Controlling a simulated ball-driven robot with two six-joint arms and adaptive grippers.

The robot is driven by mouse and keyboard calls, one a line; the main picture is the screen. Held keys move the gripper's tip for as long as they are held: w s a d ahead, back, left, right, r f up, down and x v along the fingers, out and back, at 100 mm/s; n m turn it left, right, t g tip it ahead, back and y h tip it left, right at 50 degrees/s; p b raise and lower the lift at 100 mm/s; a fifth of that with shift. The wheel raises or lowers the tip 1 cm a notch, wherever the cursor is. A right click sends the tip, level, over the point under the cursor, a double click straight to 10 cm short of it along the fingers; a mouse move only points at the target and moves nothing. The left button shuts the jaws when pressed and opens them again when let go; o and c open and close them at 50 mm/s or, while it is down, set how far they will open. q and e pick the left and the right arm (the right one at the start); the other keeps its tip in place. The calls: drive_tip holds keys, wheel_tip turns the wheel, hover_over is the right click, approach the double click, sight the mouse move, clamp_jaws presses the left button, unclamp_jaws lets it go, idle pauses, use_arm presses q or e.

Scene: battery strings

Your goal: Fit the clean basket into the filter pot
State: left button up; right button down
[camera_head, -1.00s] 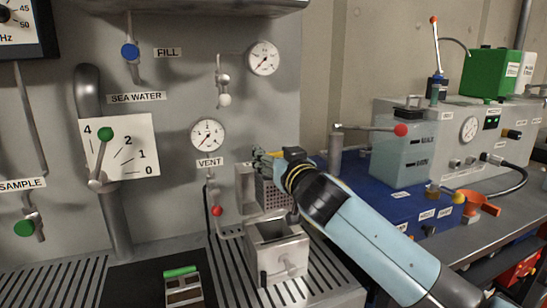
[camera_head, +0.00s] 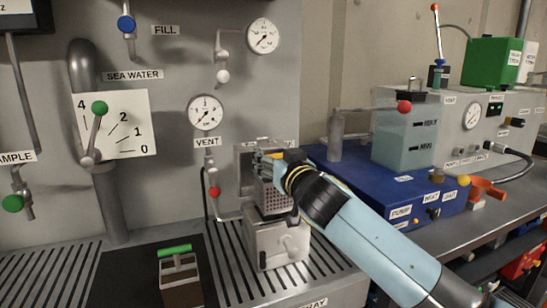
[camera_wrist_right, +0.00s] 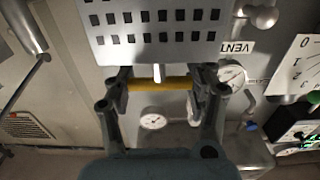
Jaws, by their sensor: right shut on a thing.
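A perforated metal basket (camera_head: 272,196) hangs from my right gripper (camera_head: 270,160). The gripper is shut on its yellow handle, which shows between the fingers in the right wrist view (camera_wrist_right: 160,84). The basket's holed wall (camera_wrist_right: 155,30) fills the top of that view. The filter pot (camera_head: 280,243) is a grey metal box on the slotted tray. The basket is upright directly over the pot and covers its opening; I cannot tell whether its lower edge is inside the rim. My left gripper is not in view.
A box-shaped basket with a green handle (camera_head: 175,250) stands on a dark mat (camera_head: 125,275) left of the pot. A grey plate stands behind the held basket. The vent valve with a red knob (camera_head: 215,192) is close on the left. A blue unit (camera_head: 365,190) stands to the right.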

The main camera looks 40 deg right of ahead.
drive_tip(key=shift+b, duration=0.35)
idle(1.5)
drive_tip(key=shift+f+b, duration=2.75)
drive_tip(key=shift+b, duration=0.05)
drive_tip(key=shift+r, duration=0.15)
drive_tip(key=shift+r+p, duration=2.05)
drive_tip(key=shift+r, duration=0.25)
drive_tip(key=shift+b, duration=0.3)
